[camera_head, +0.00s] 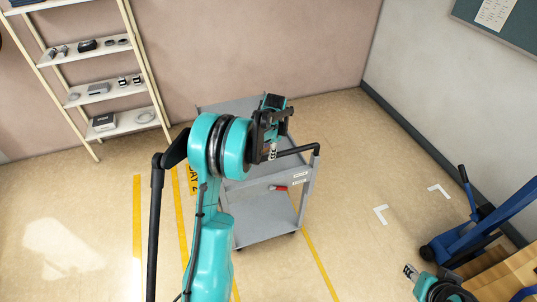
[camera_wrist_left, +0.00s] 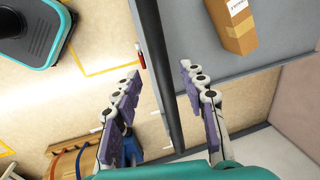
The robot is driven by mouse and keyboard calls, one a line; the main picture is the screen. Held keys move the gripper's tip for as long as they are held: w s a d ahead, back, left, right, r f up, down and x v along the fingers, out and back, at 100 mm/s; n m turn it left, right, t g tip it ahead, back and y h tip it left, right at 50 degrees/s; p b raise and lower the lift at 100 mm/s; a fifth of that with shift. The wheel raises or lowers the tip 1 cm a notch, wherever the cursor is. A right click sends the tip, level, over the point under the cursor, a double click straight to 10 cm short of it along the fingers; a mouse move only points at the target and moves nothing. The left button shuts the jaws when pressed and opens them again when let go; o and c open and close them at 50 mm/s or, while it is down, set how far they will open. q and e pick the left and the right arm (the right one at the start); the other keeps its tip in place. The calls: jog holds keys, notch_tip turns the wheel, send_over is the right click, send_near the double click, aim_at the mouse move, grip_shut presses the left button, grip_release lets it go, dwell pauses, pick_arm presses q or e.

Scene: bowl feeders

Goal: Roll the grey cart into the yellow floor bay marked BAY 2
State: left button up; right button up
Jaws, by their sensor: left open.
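The grey cart (camera_head: 265,218) stands upright in the middle of the head view, partly hidden by my left arm. Its black push handle (camera_head: 300,151) sticks out at the upper right. A yellow floor label (camera_head: 193,181), partly hidden and ending in 2, lies left of the cart. Yellow floor lines run left (camera_head: 181,225) and right (camera_head: 320,265) of the cart. My left gripper (camera_head: 272,151) is at the handle, open. In the left wrist view the dark handle bar (camera_wrist_left: 160,70) passes between its spread fingers (camera_wrist_left: 160,72); contact is unclear. My right gripper (camera_head: 410,271) is at lower right, its jaws unclear.
A cardboard box (camera_wrist_left: 232,25) sits on the cart top; a red-handled item (camera_head: 278,188) is lower down. A shelf rack (camera_head: 98,88) stands at back left. A blue pallet truck (camera_head: 462,240) and wooden pallet (camera_head: 505,280) are at right.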

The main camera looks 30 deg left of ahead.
pick_arm(q)
jog(key=shift+w+a+f, duration=0.1)
jog(key=shift+f, duration=0.65)
jog(key=shift+w+a+f, duration=0.15)
jog(key=shift+f, duration=0.6)
jog(key=shift+w+a+f, duration=0.1)
jog(key=shift+f, duration=0.65)
pick_arm(e)
jog(key=shift+f, duration=0.25)
pick_arm(q)
grip_shut()
pick_arm(e)
jog(key=shift+w+a, duration=0.1)
